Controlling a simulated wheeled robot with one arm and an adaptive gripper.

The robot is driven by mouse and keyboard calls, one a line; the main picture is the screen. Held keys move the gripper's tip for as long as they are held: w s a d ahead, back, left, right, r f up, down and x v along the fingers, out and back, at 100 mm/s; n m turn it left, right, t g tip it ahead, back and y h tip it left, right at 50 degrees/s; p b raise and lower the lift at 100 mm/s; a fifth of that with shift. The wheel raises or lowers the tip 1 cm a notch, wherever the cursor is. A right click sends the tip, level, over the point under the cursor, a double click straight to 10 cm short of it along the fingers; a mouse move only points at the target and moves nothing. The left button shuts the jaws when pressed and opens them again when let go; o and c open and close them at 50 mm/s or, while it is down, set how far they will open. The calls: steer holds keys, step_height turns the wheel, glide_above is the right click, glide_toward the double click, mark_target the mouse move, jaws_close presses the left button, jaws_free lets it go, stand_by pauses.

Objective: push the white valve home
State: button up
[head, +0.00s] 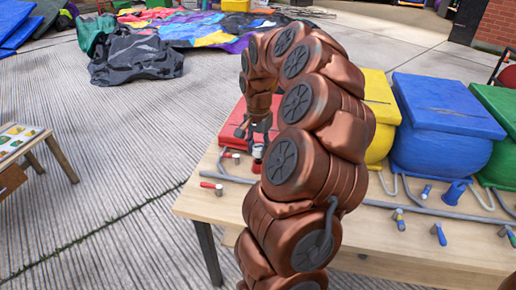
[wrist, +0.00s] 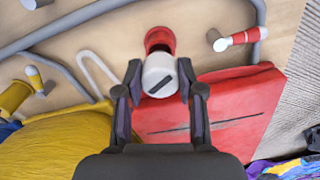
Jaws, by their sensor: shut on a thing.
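The white valve (wrist: 158,76) is a short white piece with a dark slot across its end. In the wrist view it sits between the two fingers of my gripper (wrist: 160,84), which is shut on it. A red socket (wrist: 160,40) shows just beyond the valve and in line with it; how deep the valve sits in it is hidden. In the head view my gripper (head: 258,139) points down over the table, with the white valve (head: 258,150) at its fingertips and the red socket (head: 257,166) below.
The wooden table (head: 205,203) carries grey pipes, a red-handled white tap (head: 211,186) and a blue funnel-like piece (head: 455,191). A red box (wrist: 225,105) and a yellow box (wrist: 60,150) stand close to my gripper. A blue box (head: 445,125) stands further right.

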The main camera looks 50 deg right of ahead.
mark_target(258, 155)
steer(key=shift+f+b, duration=1.4)
steer(key=shift+f, duration=0.15)
stand_by(1.8)
steer(key=o, duration=1.1)
step_height(258, 155, up, 11)
steer(key=shift+r, duration=0.55)
